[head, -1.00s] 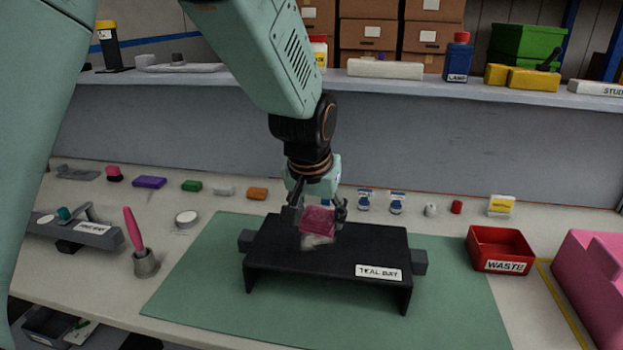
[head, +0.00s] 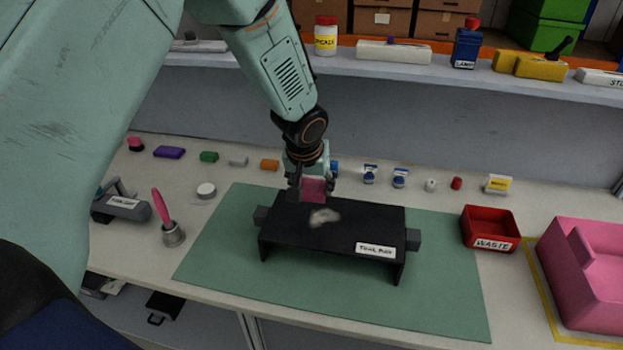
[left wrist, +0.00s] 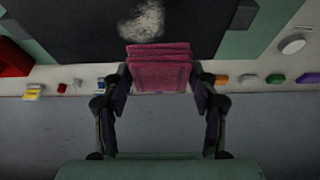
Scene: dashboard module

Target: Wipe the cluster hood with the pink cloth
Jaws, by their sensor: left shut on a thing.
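The pink cloth (head: 315,188) is a folded pad between the fingers of my left gripper (head: 312,192), which is shut on it. It also shows in the left wrist view (left wrist: 160,68), gripped between both fingers (left wrist: 160,98). The cluster hood (head: 345,240) is a black bench-like piece labelled TEAL BAY on the green mat. A pale, dusty smudge (head: 324,217) lies on its top, just in front of the cloth. The cloth is over the hood's back edge; I cannot tell whether it touches. My right gripper is not seen.
A cup with a pink-handled brush (head: 170,225) is at the left. Several small items line the back of the bench, below a shelf (head: 400,68). The green mat (head: 440,300) is clear in front.

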